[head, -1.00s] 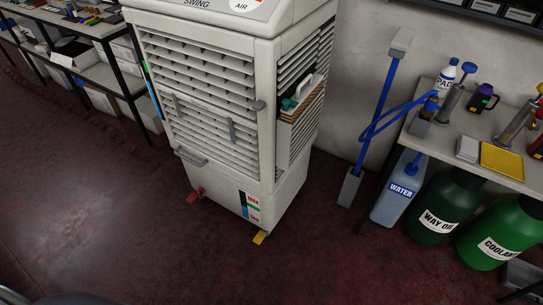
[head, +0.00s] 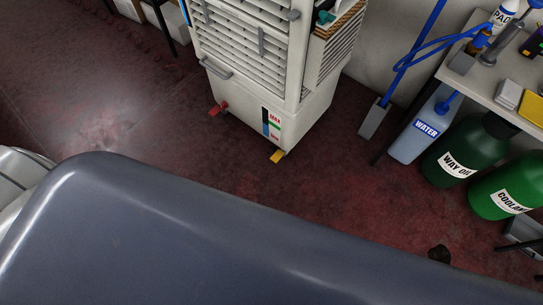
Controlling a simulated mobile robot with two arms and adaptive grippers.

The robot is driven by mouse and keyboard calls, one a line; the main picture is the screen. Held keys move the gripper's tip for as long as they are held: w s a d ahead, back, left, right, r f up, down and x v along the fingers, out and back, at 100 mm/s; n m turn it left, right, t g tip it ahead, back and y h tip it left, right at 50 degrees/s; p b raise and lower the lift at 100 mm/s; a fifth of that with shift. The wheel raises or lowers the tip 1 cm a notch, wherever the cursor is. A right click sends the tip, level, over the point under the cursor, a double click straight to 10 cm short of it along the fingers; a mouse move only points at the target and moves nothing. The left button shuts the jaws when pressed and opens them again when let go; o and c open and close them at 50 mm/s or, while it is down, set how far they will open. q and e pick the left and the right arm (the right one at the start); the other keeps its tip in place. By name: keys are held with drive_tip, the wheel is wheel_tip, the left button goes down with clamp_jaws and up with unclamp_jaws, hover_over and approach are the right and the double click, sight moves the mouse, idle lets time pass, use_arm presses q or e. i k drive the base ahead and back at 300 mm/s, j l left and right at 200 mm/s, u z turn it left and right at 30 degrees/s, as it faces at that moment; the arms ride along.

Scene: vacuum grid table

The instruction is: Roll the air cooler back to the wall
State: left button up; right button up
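The air cooler (head: 253,58) is a tall white unit with louvred slats, and its top is cut off by the upper edge of the head view. It stands upright on the floor, a little out from the wall. A grey handle (head: 216,69) sits low on its front. At its base are a red pedal (head: 218,109) and a yellow pedal (head: 277,156). A large blue-grey smooth surface, seemingly part of my own arm or body, fills the lower part of the view. Neither gripper shows.
A wall (head: 394,35) stands behind the cooler. To the right are a blue pump tool (head: 374,117), a water jug (head: 424,127), a way oil drum (head: 461,151) and a coolant drum (head: 505,184) by a bench (head: 488,78). Reddish floor (head: 110,110) is open at left.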

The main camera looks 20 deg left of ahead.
sight(278, 94)
drive_tip(key=i+j, duration=0.15)
drive_tip(key=j, duration=0.2)
drive_tip(key=i+j, duration=0.1)
drive_tip(key=j, duration=0.25)
drive_tip(key=i+j, duration=0.15)
drive_tip(key=j, duration=0.2)
drive_tip(key=i+j, duration=0.15)
drive_tip(key=j, duration=0.25)
drive_tip(key=i+j, duration=0.1)
drive_tip(key=j, duration=0.25)
